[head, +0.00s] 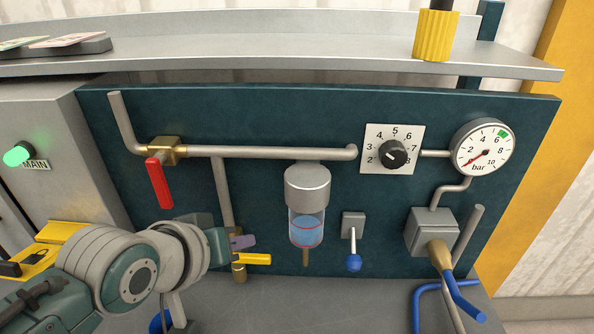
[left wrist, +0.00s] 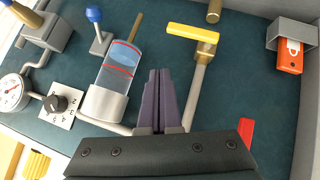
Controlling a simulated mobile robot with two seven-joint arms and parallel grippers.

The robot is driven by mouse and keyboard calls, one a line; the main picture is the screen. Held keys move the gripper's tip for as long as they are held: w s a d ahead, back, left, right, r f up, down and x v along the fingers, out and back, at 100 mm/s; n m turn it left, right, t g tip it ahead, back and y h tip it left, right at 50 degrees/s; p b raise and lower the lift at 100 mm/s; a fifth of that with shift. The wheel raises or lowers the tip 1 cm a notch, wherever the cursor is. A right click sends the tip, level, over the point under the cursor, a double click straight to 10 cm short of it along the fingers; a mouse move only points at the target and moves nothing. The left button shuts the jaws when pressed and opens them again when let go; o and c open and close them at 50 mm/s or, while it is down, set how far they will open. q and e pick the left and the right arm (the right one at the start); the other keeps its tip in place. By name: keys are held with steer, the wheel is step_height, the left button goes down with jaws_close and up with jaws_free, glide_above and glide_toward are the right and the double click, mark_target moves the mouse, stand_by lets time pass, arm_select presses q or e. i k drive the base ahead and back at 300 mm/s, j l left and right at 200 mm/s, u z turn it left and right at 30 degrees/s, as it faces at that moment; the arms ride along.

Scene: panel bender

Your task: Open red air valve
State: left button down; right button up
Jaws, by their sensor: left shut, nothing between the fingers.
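The red valve handle (head: 159,183) hangs down from a brass valve body (head: 168,150) on the horizontal grey pipe, roughly crosswise to it. In the left wrist view part of the red handle (left wrist: 246,131) shows at the right, partly hidden by my gripper's body. My left gripper (head: 243,242) is below and right of the red handle in the head view, apart from it. Its purple fingers (left wrist: 160,98) are together and empty. The pressure gauge (head: 482,148) has its red needle at the low end. My right gripper is not in view.
A yellow-handled valve (head: 253,259) is close to my left fingers; it also shows in the left wrist view (left wrist: 192,32). A glass bowl filter (head: 307,210), blue-knobbed lever (head: 353,262) and pressure knob (head: 394,154) are to the right. A grey shelf (head: 300,62) runs above.

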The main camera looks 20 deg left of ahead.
mark_target(153, 165)
steer(key=u, duration=1.3)
